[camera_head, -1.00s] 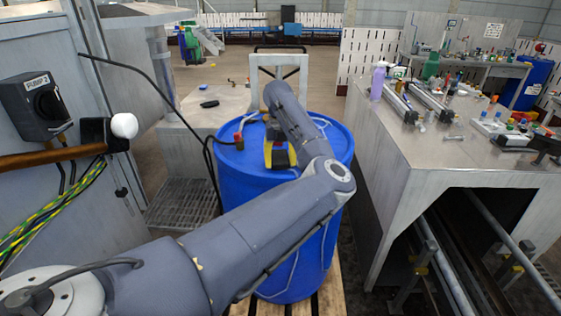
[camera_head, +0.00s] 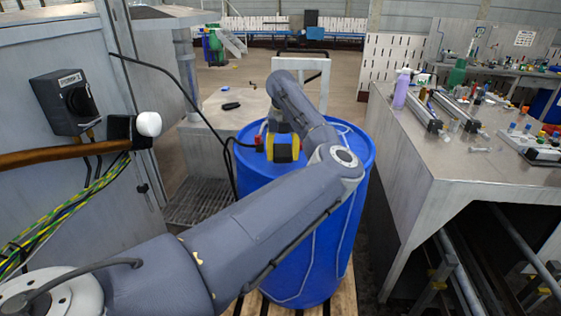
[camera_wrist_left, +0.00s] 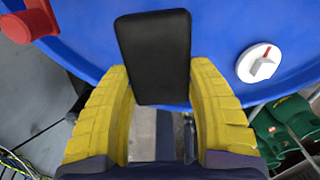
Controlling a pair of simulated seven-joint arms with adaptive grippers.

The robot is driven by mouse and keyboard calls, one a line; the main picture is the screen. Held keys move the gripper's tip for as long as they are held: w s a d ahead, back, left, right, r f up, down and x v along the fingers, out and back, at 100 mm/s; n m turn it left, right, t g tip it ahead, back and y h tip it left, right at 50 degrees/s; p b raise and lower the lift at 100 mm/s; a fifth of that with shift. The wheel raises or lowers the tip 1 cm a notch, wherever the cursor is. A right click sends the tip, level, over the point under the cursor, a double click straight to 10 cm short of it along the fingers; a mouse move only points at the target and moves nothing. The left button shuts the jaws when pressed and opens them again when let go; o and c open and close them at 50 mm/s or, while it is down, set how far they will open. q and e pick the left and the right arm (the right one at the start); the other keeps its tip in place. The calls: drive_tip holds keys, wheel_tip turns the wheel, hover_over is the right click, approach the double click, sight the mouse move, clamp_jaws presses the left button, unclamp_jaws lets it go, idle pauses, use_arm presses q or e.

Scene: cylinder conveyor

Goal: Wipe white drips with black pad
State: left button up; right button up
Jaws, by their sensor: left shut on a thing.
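My left gripper (camera_head: 283,150), with yellow ribbed fingers, is over the left part of the blue drum's top (camera_head: 345,165). In the left wrist view the fingers (camera_wrist_left: 160,105) are shut on a black rectangular pad (camera_wrist_left: 153,55), which sticks out beyond them over the blue surface. I cannot tell whether the pad touches it. Thin pale lines (camera_head: 344,225) run down the drum's side; I cannot tell whether they are drips or cords. No clear white drips show on the visible top, part of which my arm and the pad hide. My right gripper is not in view.
A red fitting (camera_wrist_left: 30,20) stands at the drum's edge, close to the gripper. A white round cap (camera_wrist_left: 260,63) lies right of the pad. A cluttered metal bench (camera_head: 450,150) is on the right, a grey cabinet (camera_head: 60,190) on the left.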

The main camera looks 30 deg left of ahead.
use_arm(q)
drive_tip(key=shift+r, duration=2.1)
